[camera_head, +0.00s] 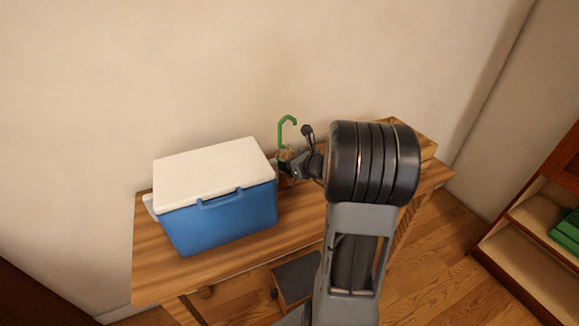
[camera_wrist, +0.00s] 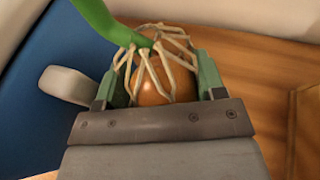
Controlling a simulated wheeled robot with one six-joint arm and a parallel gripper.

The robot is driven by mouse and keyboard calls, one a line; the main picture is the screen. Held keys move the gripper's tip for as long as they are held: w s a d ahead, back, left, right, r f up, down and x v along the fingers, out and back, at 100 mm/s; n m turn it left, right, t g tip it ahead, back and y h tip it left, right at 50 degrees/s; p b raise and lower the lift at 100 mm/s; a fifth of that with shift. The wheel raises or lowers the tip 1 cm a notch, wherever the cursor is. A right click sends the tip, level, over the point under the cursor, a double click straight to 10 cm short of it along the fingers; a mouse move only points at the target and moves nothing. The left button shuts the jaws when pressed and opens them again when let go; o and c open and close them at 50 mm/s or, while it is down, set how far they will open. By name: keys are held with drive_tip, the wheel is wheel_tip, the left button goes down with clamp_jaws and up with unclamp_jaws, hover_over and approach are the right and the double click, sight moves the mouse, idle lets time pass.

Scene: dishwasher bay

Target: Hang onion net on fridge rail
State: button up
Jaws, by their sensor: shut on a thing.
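The onion net (camera_wrist: 150,72) is a pale mesh around an orange-brown onion (camera_wrist: 153,90), with a green hook (camera_head: 281,130) rising from its top. My gripper (camera_wrist: 155,85) is shut on the onion net, with a green finger on each side of it in the wrist view. In the head view, my gripper (camera_head: 291,165) is beside the right side of the cooler, and my arm hides part of the net. The hook stands upright with its open end curving to the right. I cannot tell whether the net touches the table. I see no fridge rail in either view.
A blue cooler (camera_head: 222,218) with a white lid stands on the wooden table (camera_head: 160,262), left of my gripper. A wooden box (camera_head: 421,140) is at the table's right end, partly behind my arm. A shelf (camera_head: 530,225) with green cloth stands far right.

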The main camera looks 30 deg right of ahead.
sight(284, 179)
drive_tip(key=shift+f, duration=1.25)
drive_tip(key=o, duration=0.9)
drive_tip(key=shift+s+f, duration=0.1)
drive_tip(key=shift+f, duration=0.05)
drive_tip(key=shift+o, duration=0.9)
